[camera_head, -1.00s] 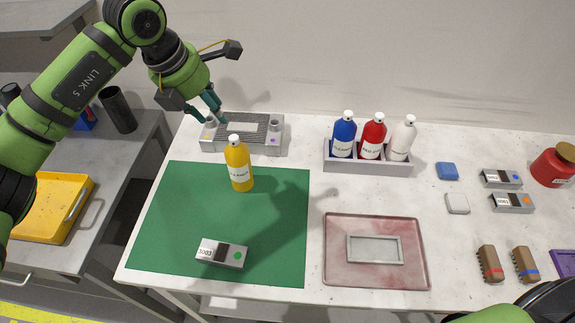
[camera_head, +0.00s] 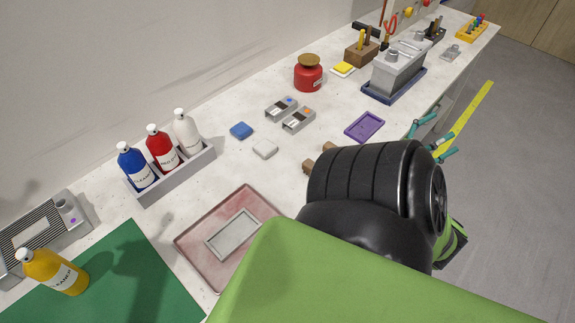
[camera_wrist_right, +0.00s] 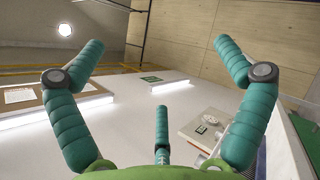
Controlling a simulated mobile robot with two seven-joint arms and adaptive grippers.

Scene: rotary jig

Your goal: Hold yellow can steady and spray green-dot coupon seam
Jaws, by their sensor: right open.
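The yellow can (camera_head: 55,272) stands free at the lower left of the head view, on or beside the green mat (camera_head: 125,270), with no gripper on it. The green-dot coupon is out of the current head frame, so its seam cannot be seen. My right gripper (camera_head: 428,130) is partly hidden behind my own arm, near the table's right front edge, far from the can. In the right wrist view its teal fingers (camera_wrist_right: 160,75) are spread with nothing between them. My left gripper is not in view.
A grey rack (camera_head: 183,176) holds blue, red and white bottles. A reddish tray (camera_head: 195,244) with a grey frame lies in front. Coupons with blue (camera_head: 281,108) and orange dots (camera_head: 298,119), a red jar (camera_head: 308,76) and a purple tray (camera_head: 365,126) lie farther right.

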